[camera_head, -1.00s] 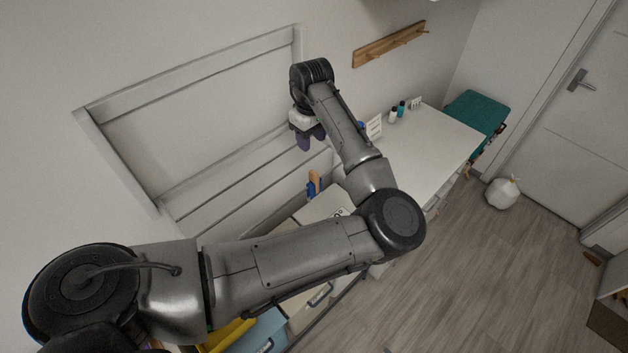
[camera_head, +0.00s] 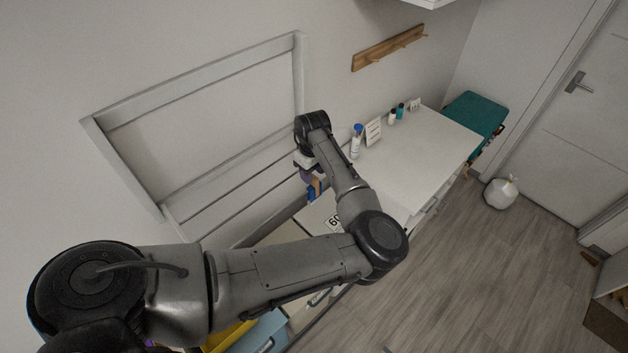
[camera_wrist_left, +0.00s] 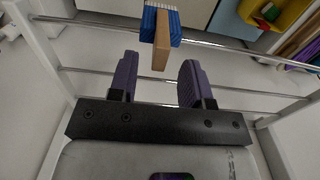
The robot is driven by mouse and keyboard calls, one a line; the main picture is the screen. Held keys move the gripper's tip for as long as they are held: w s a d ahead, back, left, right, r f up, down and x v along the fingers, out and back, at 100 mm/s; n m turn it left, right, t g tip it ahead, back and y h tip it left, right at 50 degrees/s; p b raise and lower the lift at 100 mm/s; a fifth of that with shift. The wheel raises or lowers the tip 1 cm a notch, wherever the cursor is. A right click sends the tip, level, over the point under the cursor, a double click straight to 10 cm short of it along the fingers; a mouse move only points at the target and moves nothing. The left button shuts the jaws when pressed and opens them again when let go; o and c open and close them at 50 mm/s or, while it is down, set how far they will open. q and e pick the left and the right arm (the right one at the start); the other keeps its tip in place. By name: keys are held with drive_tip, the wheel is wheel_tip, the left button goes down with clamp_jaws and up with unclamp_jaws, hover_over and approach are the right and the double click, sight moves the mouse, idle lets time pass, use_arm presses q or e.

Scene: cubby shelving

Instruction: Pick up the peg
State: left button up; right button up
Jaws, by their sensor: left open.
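A tan wooden bar (camera_wrist_left: 161,45), which looks like the peg, stands out from a blue ribbed piece (camera_wrist_left: 148,24) in the left wrist view. The bar also shows small in the head view (camera_head: 317,187), partly hidden by my arm. I cannot tell how the bar and blue piece are joined. My left gripper (camera_wrist_left: 159,72) is open and empty, with purple fingers. The bar's near end lies ahead of the gap between the fingertips and appears apart from them. In the head view my left gripper (camera_head: 309,174) is just above the bar. My right gripper is not in view.
Metal rails (camera_wrist_left: 88,72) cross the left wrist view near the fingers. A yellow bin (camera_wrist_left: 284,14) lies at upper right there. In the head view, a white counter (camera_head: 425,160) holds a spray bottle (camera_head: 356,142) and a card (camera_head: 373,132).

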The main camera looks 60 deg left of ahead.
sight(314, 186)
use_arm(q)
drive_tip(key=shift+f, duration=1.15)
clamp_jaws()
